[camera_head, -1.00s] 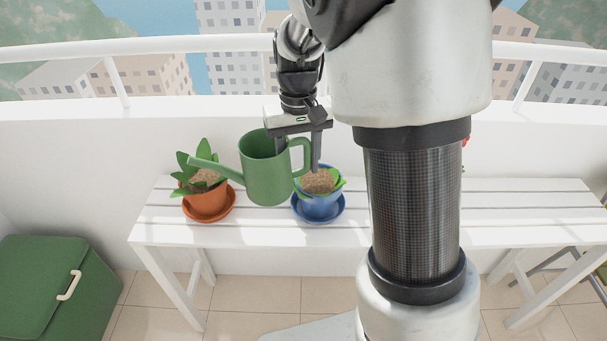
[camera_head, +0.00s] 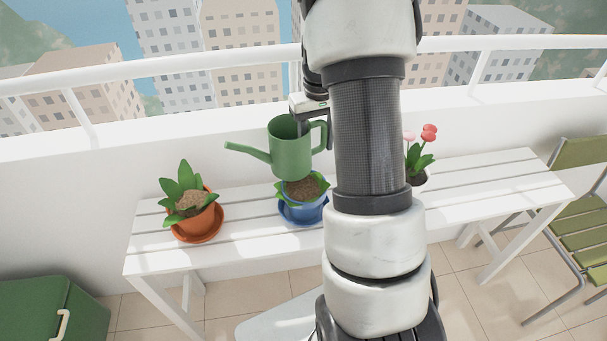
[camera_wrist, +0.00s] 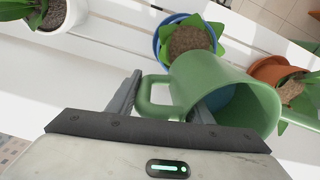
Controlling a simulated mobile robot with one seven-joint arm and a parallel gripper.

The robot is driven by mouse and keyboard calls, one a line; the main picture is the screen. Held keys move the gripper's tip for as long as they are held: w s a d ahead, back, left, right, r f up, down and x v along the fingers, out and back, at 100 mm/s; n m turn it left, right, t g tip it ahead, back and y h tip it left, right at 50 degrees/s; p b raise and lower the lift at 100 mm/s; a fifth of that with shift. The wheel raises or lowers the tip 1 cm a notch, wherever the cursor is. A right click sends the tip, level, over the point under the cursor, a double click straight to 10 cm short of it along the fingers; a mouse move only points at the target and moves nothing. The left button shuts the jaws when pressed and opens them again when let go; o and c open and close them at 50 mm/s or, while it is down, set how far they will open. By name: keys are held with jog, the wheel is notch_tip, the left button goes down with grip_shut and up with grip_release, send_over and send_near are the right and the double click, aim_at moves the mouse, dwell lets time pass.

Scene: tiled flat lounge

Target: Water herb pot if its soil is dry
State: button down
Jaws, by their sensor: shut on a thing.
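My gripper (camera_wrist: 165,97) is shut on the handle of a green watering can (camera_head: 291,150). The can is held roughly upright above the bench, its spout pointing left. It also shows in the wrist view (camera_wrist: 225,88). In the head view the can overlaps the back of a blue pot (camera_head: 303,209) with low green leaves and brown soil. An orange pot (camera_head: 194,222) with broad upright leaves and pale tan, dry-looking soil stands to the left. Which pot is the herb pot I cannot tell. My arm hides part of the gripper.
The pots stand on a white slatted bench (camera_head: 246,238) against the balcony wall. A pot with pink and red flowers (camera_head: 421,160) is partly behind my arm. A green box (camera_head: 50,312) is at lower left, a green slatted chair (camera_head: 580,215) at right. Bench between pots is clear.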

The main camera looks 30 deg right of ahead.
jog(key=s+d+f+m+p, duration=0.1)
jog(key=s+d+p, duration=0.3)
jog(key=d, duration=0.8)
jog(key=s+d+f+m+p, duration=0.1)
jog(key=s+d+p, duration=0.4)
jog(key=d, duration=0.8)
jog(key=s, duration=0.3)
jog(key=shift+s+d, duration=0.25)
jog(key=shift+d, duration=0.05)
jog(key=shift+a+r, duration=0.1)
jog(key=shift+r, duration=0.1)
jog(key=h, duration=0.1)
jog(key=a+r+h+b, duration=0.1)
jog(key=a+r+g+h, duration=0.1)
jog(key=shift+w+r, duration=0.1)
jog(key=shift+w, duration=0.15)
jog(key=shift+w+a+r+g+h+b, duration=0.15)
jog(key=shift+a+h+b, duration=0.4)
jog(key=shift+h, duration=0.05)
jog(key=shift+w+a+r+g+h+b, duration=0.15)
jog(key=shift+a+h+b, duration=0.35)
jog(key=shift+a+h, duration=0.1)
dwell(1.8)
